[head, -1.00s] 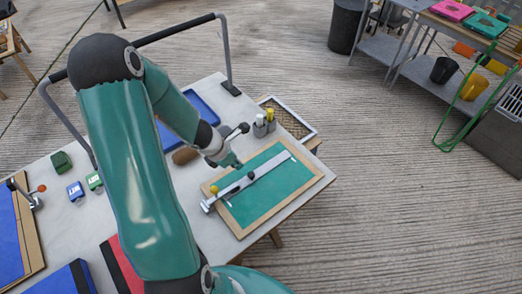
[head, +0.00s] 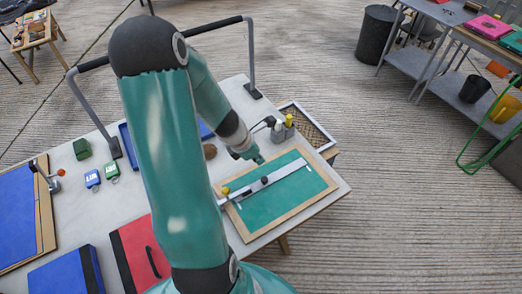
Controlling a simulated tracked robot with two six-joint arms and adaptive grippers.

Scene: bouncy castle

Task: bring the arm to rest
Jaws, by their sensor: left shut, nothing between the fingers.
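My left gripper (head: 257,159) is shut and empty. It is above the far left edge of a green board (head: 290,203) with a wooden frame. A silver bar (head: 283,177) with a yellow knob and a dark knob lies across the board. The gripper is close to the bar's far side; I cannot tell whether it touches the board. My left arm crosses the middle of the head view and hides part of the table. My right gripper is not in view.
The pale table (head: 90,213) also bears a red case (head: 140,256), a blue case (head: 65,274), a blue board (head: 17,222), a green block (head: 82,149) and two small tagged items. A dark rail (head: 178,33) stands along the far edge. Open floor lies to the right.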

